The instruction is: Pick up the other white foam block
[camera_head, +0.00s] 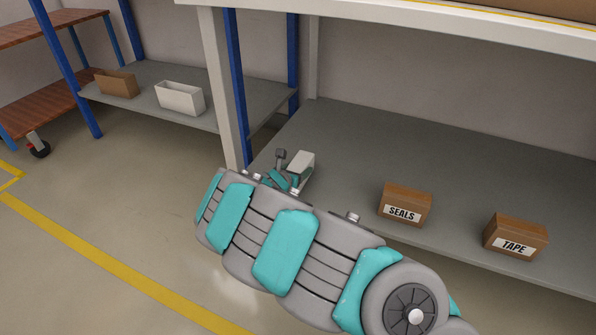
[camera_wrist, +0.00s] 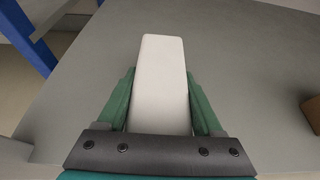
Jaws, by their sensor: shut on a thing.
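A white foam block (camera_wrist: 162,80) lies between the green fingers of my gripper (camera_wrist: 163,100) in the wrist view. The fingers press against both of its long sides, and the near end of the block is hidden by the gripper's dark front plate. In the head view the white block (camera_head: 303,162) shows at the end of my arm, over the left part of the grey lower shelf (camera_head: 350,140). My gripper (camera_head: 290,176) is partly hidden there behind my arm. I cannot tell whether the block touches the shelf.
A brown box labelled SEALS (camera_head: 404,205) and one labelled TAPE (camera_head: 515,237) stand on the shelf to the right. A white bin (camera_head: 180,98) and a brown bin (camera_head: 116,84) stand on another shelf at left. A blue post (camera_head: 240,90) and the white tabletop edge (camera_head: 420,22) are close by.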

